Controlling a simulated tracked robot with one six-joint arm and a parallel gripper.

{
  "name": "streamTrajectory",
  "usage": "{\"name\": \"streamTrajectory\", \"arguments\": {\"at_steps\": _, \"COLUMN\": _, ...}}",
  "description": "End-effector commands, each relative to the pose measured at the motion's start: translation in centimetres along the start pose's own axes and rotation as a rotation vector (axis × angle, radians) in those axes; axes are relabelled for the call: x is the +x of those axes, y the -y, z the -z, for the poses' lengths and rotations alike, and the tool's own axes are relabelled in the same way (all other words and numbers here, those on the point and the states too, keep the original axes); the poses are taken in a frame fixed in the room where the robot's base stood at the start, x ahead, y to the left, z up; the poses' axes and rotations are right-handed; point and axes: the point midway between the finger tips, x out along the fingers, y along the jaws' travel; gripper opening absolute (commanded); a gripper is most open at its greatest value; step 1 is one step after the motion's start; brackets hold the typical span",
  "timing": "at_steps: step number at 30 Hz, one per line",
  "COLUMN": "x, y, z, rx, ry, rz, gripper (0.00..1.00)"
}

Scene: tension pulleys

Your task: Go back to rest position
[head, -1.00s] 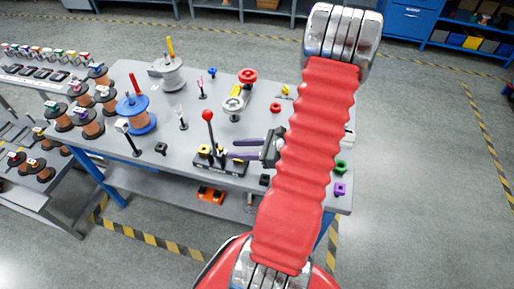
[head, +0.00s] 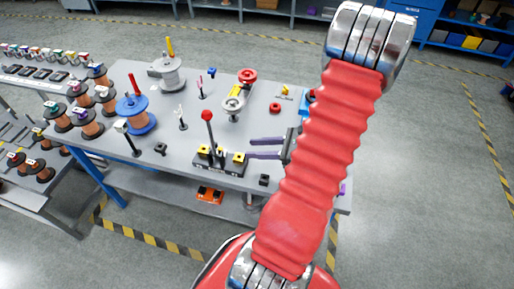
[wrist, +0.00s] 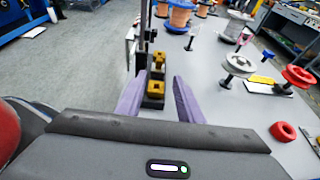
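My gripper (head: 250,148) is open, with two purple fingers pointing left in the head view. It is above the front right part of the grey table, just right of a black base (head: 215,166). The base carries yellow blocks (head: 239,157) and an upright lever with a red ball knob (head: 208,115). In the wrist view, the gripper (wrist: 157,92) shows nothing held, and yellow blocks (wrist: 155,88) show beyond and between its fingers. My red-sleeved arm hides the table's right part.
A grey spool (head: 170,75), a blue-flanged spool (head: 136,115), a red handwheel (head: 247,76) and small posts stand on the table. A rack of copper spools (head: 103,98) is at left. Open floor (head: 430,170) lies to the right.

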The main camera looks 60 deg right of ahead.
Motion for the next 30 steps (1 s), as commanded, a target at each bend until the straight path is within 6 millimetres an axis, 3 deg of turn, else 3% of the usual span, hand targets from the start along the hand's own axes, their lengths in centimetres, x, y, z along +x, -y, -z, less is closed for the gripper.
{"name": "streamTrajectory", "arguments": {"at_steps": 18, "x": 0.0, "y": 0.0, "z": 0.2, "rx": -0.016, "ry": -0.009, "rz": 0.001, "gripper": 0.34}}
{"name": "streamTrajectory", "arguments": {"at_steps": 23, "x": 0.0, "y": -1.6, "z": 1.6, "rx": -0.064, "ry": -0.059, "rz": -0.058, "gripper": 0.34}}
{"name": "streamTrajectory", "arguments": {"at_steps": 30, "x": -0.7, "y": -5.4, "z": 2.9, "rx": -0.197, "ry": -0.165, "rz": -0.205, "gripper": 0.34}}
